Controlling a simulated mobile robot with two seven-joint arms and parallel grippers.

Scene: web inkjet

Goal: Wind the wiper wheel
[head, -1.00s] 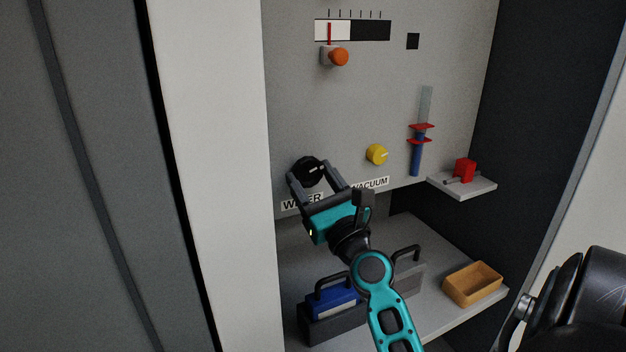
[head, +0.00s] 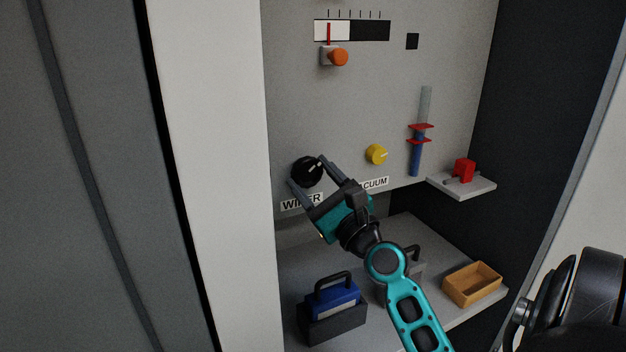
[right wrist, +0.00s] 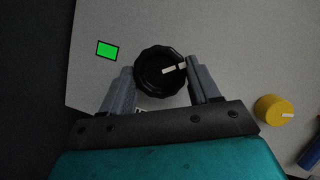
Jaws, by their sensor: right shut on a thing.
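The wiper wheel (head: 304,170) is a black ribbed knob with a white mark, on the grey panel above the WIPER label (head: 296,202). It also shows in the right wrist view (right wrist: 158,75), its white mark pointing right. My right gripper (head: 307,172) is shut on the wheel, with one finger on each side of it. In the right wrist view the right finger lies against the rim. The label is partly covered by the gripper. My left gripper is not in view.
A yellow knob (head: 376,154) sits to the right by the VACUUM label. A green indicator (right wrist: 107,50) shows left of the wheel in the wrist view. An orange knob (head: 340,56) is higher up. Below, a shelf holds a blue handled block (head: 336,297) and an open tan box (head: 472,284).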

